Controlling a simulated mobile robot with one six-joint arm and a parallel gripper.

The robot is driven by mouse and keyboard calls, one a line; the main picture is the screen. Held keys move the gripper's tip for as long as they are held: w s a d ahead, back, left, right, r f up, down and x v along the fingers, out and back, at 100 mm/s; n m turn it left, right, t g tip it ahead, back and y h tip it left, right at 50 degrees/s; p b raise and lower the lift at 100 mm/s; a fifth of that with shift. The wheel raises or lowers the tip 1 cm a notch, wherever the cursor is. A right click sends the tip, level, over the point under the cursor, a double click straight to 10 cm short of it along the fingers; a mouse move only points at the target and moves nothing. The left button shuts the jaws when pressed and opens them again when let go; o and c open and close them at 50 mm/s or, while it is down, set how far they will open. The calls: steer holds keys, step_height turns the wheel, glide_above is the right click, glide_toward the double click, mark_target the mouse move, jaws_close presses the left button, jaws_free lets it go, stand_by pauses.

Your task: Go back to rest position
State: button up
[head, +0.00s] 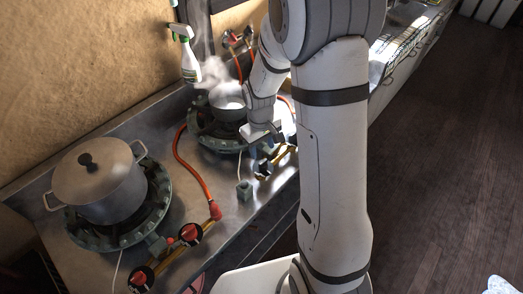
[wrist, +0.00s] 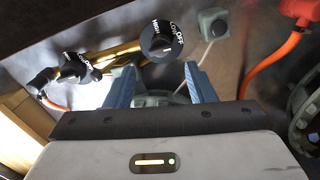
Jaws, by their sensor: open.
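My gripper (wrist: 162,88) is open in the wrist view, with its two blue-grey fingers apart and nothing between them. In the head view my gripper (head: 264,150) is low over the counter, near the front of the far burner. My own arm hides part of that area. I cannot tell from these views whether the fingers touch anything.
A lidded pot (head: 100,184) stands on the near burner (head: 120,235). A steaming pot (head: 228,104) stands on the far burner (head: 205,140). A spray bottle (head: 186,55) is by the wall. Orange hoses (head: 188,165) cross the metal counter (head: 220,172).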

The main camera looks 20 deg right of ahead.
steer(key=shift+r, duration=0.1)
stand_by(0.4)
steer(key=s+r+m+t, duration=0.3)
steer(key=s+r+m, duration=0.1)
steer(key=s+r, duration=1.5)
steer(key=shift+s+d+r+y, duration=0.25)
steer(key=shift+s+d+y, duration=0.05)
steer(key=shift+s, duration=0.5)
steer(key=shift+w+d+f, duration=0.1)
steer(key=shift+w+d, duration=0.2)
steer(key=shift+w, duration=0.2)
